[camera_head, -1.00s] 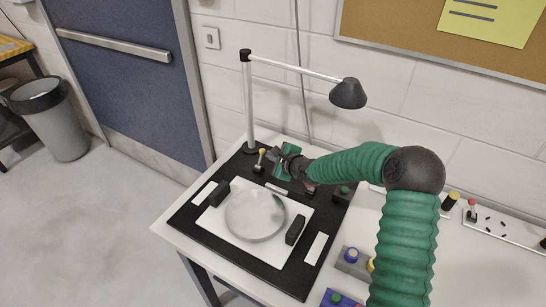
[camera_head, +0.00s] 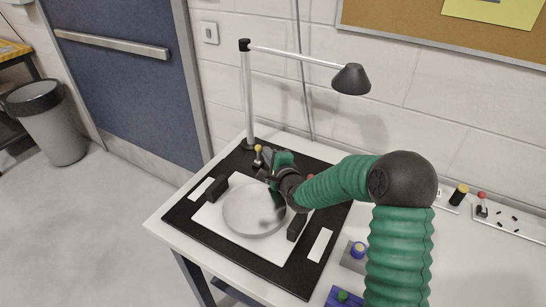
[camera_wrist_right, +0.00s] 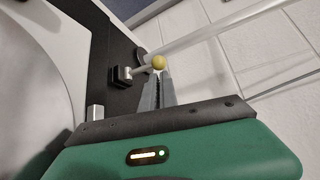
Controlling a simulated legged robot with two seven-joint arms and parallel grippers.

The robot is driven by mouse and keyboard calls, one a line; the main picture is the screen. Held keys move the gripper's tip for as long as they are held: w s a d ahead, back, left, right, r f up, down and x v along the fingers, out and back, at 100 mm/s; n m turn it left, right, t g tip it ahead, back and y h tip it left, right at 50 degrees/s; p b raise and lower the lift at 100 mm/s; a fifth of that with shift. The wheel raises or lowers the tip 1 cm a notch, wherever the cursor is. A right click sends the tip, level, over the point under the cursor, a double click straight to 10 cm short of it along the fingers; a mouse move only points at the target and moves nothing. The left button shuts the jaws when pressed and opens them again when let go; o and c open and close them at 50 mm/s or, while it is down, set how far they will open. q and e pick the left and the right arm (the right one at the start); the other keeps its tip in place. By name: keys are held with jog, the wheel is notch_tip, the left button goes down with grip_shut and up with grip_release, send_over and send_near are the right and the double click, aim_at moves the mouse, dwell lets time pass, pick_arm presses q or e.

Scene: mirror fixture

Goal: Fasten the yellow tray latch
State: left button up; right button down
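The latch with the yellow ball knob (camera_head: 258,149) stands at the back of the black tray (camera_head: 180,222), near the lamp post. In the right wrist view its yellow knob (camera_wrist_right: 158,62) sits on a short metal arm beside a black block (camera_wrist_right: 122,77). My right gripper (camera_head: 262,170) is low over the tray's back edge, close to the latch. In the wrist view its grey fingers (camera_wrist_right: 157,82) are close together at the centre, with their tips just below the knob. Nothing shows clearly between them. Contact with the knob cannot be told. My left gripper is not in view.
A round mirror (camera_head: 252,208) lies on a white sheet (camera_head: 238,243) between black blocks (camera_head: 216,188). A lamp (camera_head: 351,79) stands behind on its post (camera_head: 247,100). Knobbed fixtures (camera_head: 357,252) lie to the right. The tray's front left is clear.

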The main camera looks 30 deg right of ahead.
jog(key=shift+s+a, duration=0.1)
jog(key=shift+a, duration=0.2)
jog(key=shift+s+a, duration=0.1)
jog(key=shift+a, duration=0.2)
jog(key=shift+s+p, duration=0.1)
jog(key=shift+p, duration=0.2)
dwell(1.1)
jog(key=shift+s, duration=0.35)
jog(key=p+v, duration=0.1)
jog(key=v, duration=0.5)
jog(key=shift+s, duration=0.3)
jog(key=shift+r, duration=0.1)
